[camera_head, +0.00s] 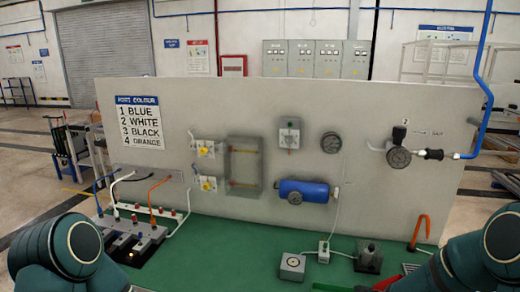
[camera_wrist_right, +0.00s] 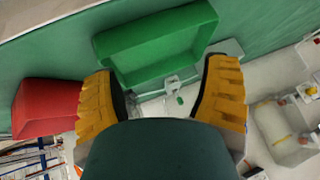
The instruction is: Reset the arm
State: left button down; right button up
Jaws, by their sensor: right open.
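My right gripper (camera_wrist_right: 165,72) shows in the right wrist view with its two yellow fingers wide apart and nothing between them. A green bin (camera_wrist_right: 150,52) and a red bin (camera_wrist_right: 45,108) lie beyond the fingers, apart from them as far as I can tell. In the head view, teal links of my left arm stand at the lower left and links of my right arm at the lower right. Neither gripper shows in the head view, and my left gripper is out of sight.
A grey panel (camera_head: 285,110) with gauges, a blue cylinder (camera_head: 302,191) and a colour list (camera_head: 140,121) stands behind the green bench top (camera_head: 225,240). A black terminal block (camera_head: 130,238) with coloured cables sits at left. Small devices stand at right. The bench middle is clear.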

jog(key=s+a+f+g+y, duration=0.15)
jog(key=s+a+f, duration=0.3)
jog(key=s, duration=0.45)
jog(key=s+a+f+g, duration=0.3)
jog(key=s+f, duration=0.3)
jog(key=s, duration=0.3)
jog(key=s+a+f+g+y, duration=0.1)
jog(key=s+a+f+g, duration=0.3)
jog(key=s, duration=0.5)
pick_arm(q)
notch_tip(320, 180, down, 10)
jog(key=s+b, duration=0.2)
jog(key=b, duration=0.8)
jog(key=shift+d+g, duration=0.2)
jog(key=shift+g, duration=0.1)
pick_arm(e)
jog(key=w+a+f+n+t, duration=0.1)
jog(key=w+a+f+t, duration=0.1)
jog(key=w+f, duration=0.3)
jog(key=shift+w+a+f+t, duration=0.25)
jog(key=shift+w+t, duration=0.2)
jog(key=shift+w, duration=0.2)
jog(key=shift+h, duration=0.25)
jog(key=shift+d, duration=0.1)
